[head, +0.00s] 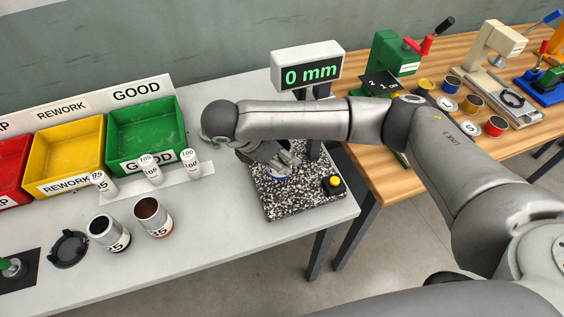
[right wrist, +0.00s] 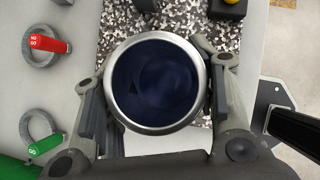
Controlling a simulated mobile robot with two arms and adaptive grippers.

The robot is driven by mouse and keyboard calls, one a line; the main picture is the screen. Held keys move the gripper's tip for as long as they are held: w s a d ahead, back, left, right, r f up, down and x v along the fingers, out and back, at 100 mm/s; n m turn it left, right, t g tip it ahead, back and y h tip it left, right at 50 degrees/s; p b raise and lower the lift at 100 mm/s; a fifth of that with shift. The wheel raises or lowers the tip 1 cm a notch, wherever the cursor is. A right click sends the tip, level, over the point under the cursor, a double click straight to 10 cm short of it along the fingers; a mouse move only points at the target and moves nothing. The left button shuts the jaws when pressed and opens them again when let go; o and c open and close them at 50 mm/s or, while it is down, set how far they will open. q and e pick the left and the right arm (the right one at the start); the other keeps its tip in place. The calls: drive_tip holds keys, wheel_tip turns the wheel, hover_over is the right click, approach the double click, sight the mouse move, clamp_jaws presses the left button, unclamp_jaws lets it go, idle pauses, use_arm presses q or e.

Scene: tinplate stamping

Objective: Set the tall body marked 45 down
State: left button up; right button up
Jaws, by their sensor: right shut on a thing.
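My right gripper (head: 281,160) is over the speckled granite plate (head: 310,200) of the gauge with the "0 mm" display (head: 312,73). It is shut on an open round metal body, whose blue side (head: 277,178) barely shows under the fingers. In the right wrist view the body (right wrist: 155,82) has a bright rim and a dark blue inside, with a finger on each side. Its number is hidden. Whether its base touches the plate I cannot tell. My left gripper is not in view.
Two open bodies (head: 108,232) (head: 152,216) and a black ring-shaped piece (head: 68,248) stand left. White numbered cylinders (head: 191,160) stand before the green GOOD bin (head: 145,130). A yellow button (head: 334,182) sits on the plate's corner. Red-tagged (right wrist: 40,48) and green-tagged rings (right wrist: 42,135) lie nearby.

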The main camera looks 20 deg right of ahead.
drive_tip(key=shift+w+d+f, duration=0.3)
drive_tip(key=shift+f, duration=0.2)
drive_tip(key=shift+w+d+f, duration=0.1)
drive_tip(key=shift+d+f, duration=0.05)
drive_tip(key=shift+f, duration=1.55)
drive_tip(key=o, duration=1)
drive_tip(key=shift+b, duration=0.3)
drive_tip(key=shift+c, duration=0.2)
drive_tip(key=shift+a+r, duration=0.25)
drive_tip(key=shift+r, duration=0.2)
drive_tip(key=p+v, duration=0.1)
drive_tip(key=v, duration=1)
